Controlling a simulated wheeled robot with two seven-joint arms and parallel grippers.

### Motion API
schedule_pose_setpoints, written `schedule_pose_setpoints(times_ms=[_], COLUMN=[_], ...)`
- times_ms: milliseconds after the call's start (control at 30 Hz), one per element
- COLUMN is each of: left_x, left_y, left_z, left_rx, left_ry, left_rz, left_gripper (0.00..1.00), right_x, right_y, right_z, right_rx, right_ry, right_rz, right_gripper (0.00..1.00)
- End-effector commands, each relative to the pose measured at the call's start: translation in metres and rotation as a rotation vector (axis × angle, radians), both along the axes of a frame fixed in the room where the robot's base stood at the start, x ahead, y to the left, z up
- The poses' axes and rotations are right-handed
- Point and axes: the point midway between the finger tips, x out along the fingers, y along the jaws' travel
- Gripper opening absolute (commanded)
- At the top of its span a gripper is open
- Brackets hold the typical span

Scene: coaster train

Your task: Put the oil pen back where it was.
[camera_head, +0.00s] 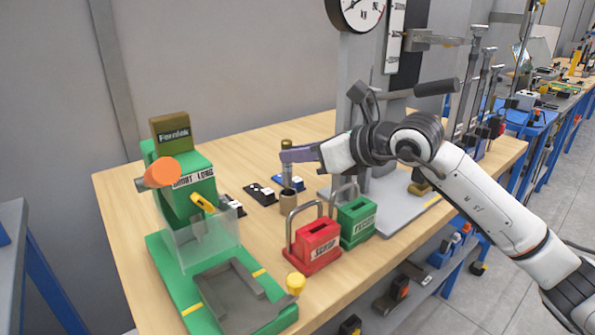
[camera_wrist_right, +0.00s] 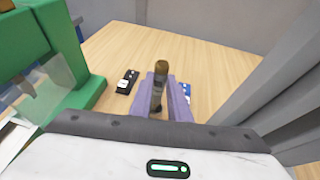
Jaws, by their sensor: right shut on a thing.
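The oil pen (camera_head: 287,163) is a slim grey tube with a brown-gold top, held roughly upright. It also shows in the right wrist view (camera_wrist_right: 160,72), between the purple fingers. My right gripper (camera_head: 289,155) is shut on the oil pen. My left gripper is not in view.
A green press (camera_head: 180,205) with an orange knob stands left of the cup. Red (camera_head: 317,243) and green (camera_head: 357,222) padlock-like blocks stand in front. Black-and-white switch pieces (camera_head: 262,193) lie beside the cup. A grey column with a dial (camera_head: 357,12) rises behind.

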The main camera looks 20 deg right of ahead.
Motion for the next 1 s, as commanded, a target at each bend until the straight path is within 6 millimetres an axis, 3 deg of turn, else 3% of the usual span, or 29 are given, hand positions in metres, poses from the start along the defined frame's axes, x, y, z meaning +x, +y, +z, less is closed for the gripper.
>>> schedule_pose_setpoints(times_ms=[200, 567, 600, 700, 1000], left_x=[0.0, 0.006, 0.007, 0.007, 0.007], left_y=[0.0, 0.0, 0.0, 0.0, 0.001], left_z=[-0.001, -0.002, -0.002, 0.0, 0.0], left_rx=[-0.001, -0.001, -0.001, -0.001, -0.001], left_ry=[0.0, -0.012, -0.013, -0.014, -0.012], left_rz=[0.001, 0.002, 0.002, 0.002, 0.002], left_gripper=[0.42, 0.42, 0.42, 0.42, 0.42], right_x=[-0.001, 0.0, 0.0, 0.0, 0.0], right_y=[-0.001, 0.0, 0.0, 0.0, 0.0], right_z=[-0.031, -0.037, -0.037, -0.036, -0.035], right_rx=[-0.001, -0.001, -0.001, 0.0, 0.0], right_ry=[0.004, 0.0, 0.0, 0.001, 0.001], right_rz=[0.0, 0.0, 0.0, 0.0, 0.0], right_gripper=[0.0, 0.0, 0.18, 0.35, 0.35])
